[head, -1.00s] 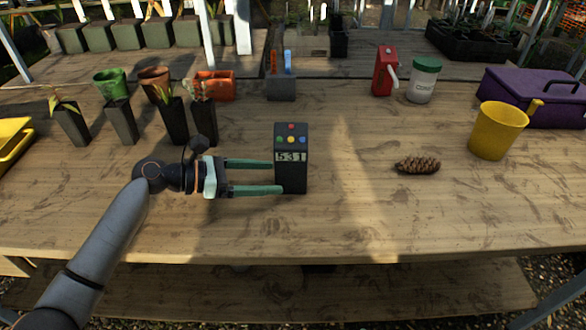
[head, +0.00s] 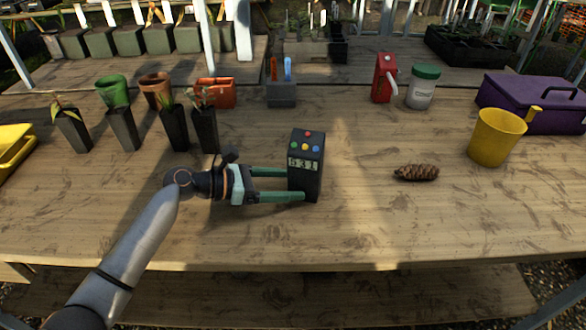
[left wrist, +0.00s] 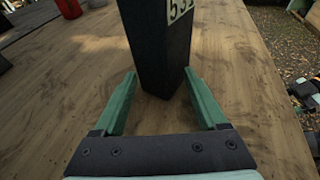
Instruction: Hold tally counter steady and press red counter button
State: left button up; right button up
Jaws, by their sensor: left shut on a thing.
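The tally counter (head: 306,180) is a dark upright box standing on the wooden table, with a display reading 531 on its sloped upper part. Its red button (head: 307,133) is at the top of a group of coloured buttons, with others in yellow and blue. My left gripper (head: 283,184) comes in from the left and is shut on the lower body of the counter with its green fingers. In the left wrist view the fingers flank the dark counter (left wrist: 158,45), and its button face is out of frame.
A red dispenser (head: 384,78) and a green-lidded jar (head: 423,87) are at the back. Several plant pots (head: 123,128) stand at the back left. Table around the counter is clear.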

pick_arm(q)
jog(key=c, duration=0.4)
pick_arm(e)
jog(key=shift+r, duration=0.1)
grip_shut()
dwell(1.3)
